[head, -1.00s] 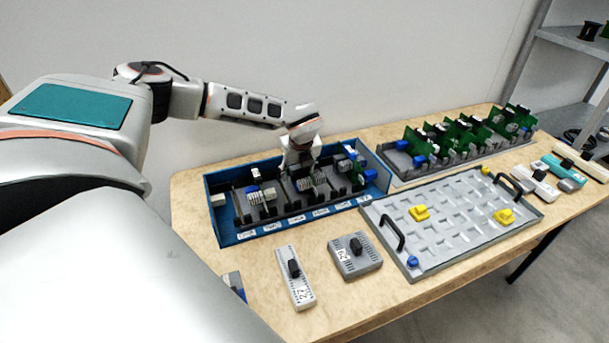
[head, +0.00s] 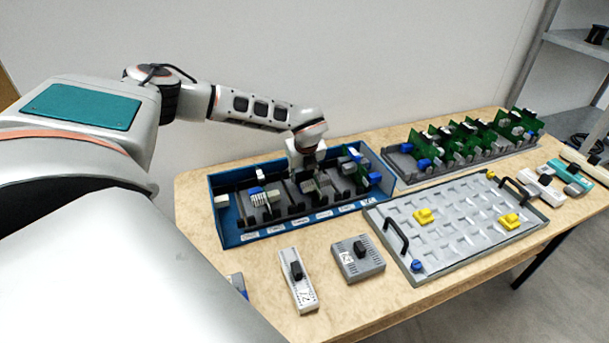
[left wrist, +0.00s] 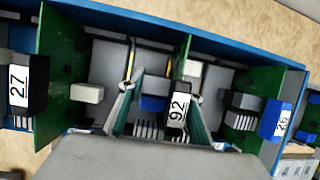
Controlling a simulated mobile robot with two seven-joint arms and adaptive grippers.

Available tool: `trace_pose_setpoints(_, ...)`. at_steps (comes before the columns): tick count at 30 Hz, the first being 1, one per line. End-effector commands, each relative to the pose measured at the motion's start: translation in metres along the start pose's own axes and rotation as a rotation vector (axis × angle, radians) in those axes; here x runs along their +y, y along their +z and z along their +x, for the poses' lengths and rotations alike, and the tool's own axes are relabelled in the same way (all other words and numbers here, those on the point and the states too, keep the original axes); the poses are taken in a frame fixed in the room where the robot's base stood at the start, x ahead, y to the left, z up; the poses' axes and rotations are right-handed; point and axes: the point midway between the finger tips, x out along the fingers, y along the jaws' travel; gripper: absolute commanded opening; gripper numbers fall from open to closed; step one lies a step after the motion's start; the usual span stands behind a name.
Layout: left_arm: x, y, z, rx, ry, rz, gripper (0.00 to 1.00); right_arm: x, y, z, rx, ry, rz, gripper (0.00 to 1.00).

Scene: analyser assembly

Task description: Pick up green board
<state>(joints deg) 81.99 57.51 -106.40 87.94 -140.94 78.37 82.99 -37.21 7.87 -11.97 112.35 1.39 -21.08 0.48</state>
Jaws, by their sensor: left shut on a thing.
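My left gripper (head: 308,168) reaches down into a blue open box (head: 290,231) in the head view. In the left wrist view, its fingers (left wrist: 162,95) are shut around a green board (left wrist: 183,58) seen nearly edge-on. That board carries a black block labelled 92 (left wrist: 179,104) and a blue part (left wrist: 153,103). It still stands among the box's grey slots. Other green boards stand to the left (left wrist: 62,62) and right (left wrist: 265,90) of it, apart from the fingers. The exact contact of fingers and board is partly hidden. My right gripper is not in view.
A grey rack of several green boards (head: 460,138) stands at the back right. A grey tray (head: 455,253) with two handles and yellow parts lies in front. Two grey modules, one long (head: 298,281) and one squarer (head: 357,259), lie before the blue box. A shelf (head: 578,48) stands far right.

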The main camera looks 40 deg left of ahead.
Motion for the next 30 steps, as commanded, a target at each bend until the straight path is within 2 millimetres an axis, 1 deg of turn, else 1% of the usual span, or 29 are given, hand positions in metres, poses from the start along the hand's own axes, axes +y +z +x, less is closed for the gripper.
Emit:
trace_pose_setpoints(4, -0.001, 0.007, -0.012, -0.001, -0.001, -0.008, 0.02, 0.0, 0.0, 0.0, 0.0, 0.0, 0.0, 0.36)
trace_pose_setpoints(5, -0.001, 0.009, -0.015, -0.002, -0.001, -0.009, 0.0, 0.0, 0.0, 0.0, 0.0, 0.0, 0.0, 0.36)
trace_pose_setpoints(11, -0.005, 0.021, -0.045, -0.003, -0.005, -0.007, 0.0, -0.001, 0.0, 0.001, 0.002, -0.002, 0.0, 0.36)
trace_pose_setpoints(17, -0.008, 0.036, -0.083, -0.003, -0.005, -0.006, 0.0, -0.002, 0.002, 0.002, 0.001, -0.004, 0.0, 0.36)
trace_pose_setpoints(24, -0.012, 0.056, -0.133, -0.002, -0.006, -0.004, 0.0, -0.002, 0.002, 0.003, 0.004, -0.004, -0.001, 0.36)
trace_pose_setpoints(30, -0.015, 0.069, -0.166, -0.002, -0.004, -0.003, 0.0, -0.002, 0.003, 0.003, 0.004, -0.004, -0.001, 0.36)
